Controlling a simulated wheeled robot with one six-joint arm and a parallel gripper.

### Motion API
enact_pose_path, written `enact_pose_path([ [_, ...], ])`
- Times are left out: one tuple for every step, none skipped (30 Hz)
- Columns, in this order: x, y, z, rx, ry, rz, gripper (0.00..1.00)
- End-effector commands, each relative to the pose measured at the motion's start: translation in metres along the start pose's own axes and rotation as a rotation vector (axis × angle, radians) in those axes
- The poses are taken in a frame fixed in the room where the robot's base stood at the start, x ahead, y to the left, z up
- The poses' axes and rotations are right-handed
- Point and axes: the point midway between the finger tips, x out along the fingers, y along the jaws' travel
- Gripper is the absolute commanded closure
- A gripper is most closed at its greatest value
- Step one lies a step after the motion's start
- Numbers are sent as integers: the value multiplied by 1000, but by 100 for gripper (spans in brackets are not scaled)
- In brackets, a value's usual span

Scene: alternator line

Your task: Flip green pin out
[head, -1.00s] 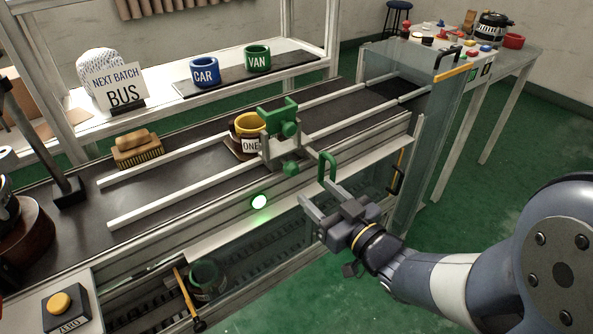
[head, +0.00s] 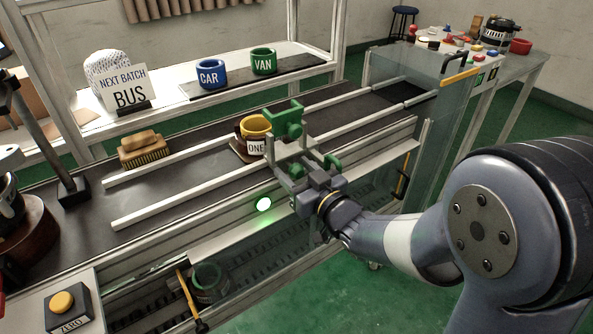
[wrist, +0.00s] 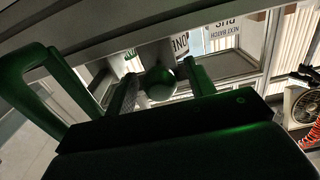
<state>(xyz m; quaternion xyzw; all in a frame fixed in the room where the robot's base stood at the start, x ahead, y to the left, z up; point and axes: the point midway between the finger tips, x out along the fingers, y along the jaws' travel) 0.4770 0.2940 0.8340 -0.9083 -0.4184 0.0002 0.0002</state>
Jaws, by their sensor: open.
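A green bracket (head: 287,123) with a knob stands on the conveyor's near rail, beside the yellow cup marked ONE (head: 255,127). My gripper (head: 288,172) is just below the bracket at the conveyor's near side, with its jaws apart. In the wrist view, a round green pin head (wrist: 158,83) sits between the two open fingers, with a gap visible at its sides. I cannot tell whether either finger touches it. In the head view my gripper mostly hides the pin. A green loop handle (wrist: 38,88) shows left of the fingers in the wrist view.
A lit green lamp (head: 264,204) is on the conveyor's near side. A brush (head: 144,150) lies on the far side of the belt. Blue CAR (head: 211,75) and green VAN (head: 263,61) cups stand on the back shelf. A clear guard (head: 431,125) stands right of my gripper.

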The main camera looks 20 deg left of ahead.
Motion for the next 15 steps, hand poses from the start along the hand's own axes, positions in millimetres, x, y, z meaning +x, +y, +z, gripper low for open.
enact_pose_path([
  [0,0,0,0,0,0,51],
  [0,0,0,0,0,0,53],
  [0,0,0,0,0,0,56],
  [0,0,0,0,0,0,59],
  [0,0,0,0,0,0,61],
  [0,0,0,0,0,0,64],
  [0,0,0,0,0,0,67],
  [0,0,0,0,0,0,69],
  [0,0,0,0,0,0,73],
  [0,0,0,0,0,0,75],
  [0,0,0,0,0,0,78],
  [0,0,0,0,0,0,81],
  [0,0,0,0,0,0,83],
  [0,0,0,0,0,0,86],
  [0,0,0,0,0,0,89],
])
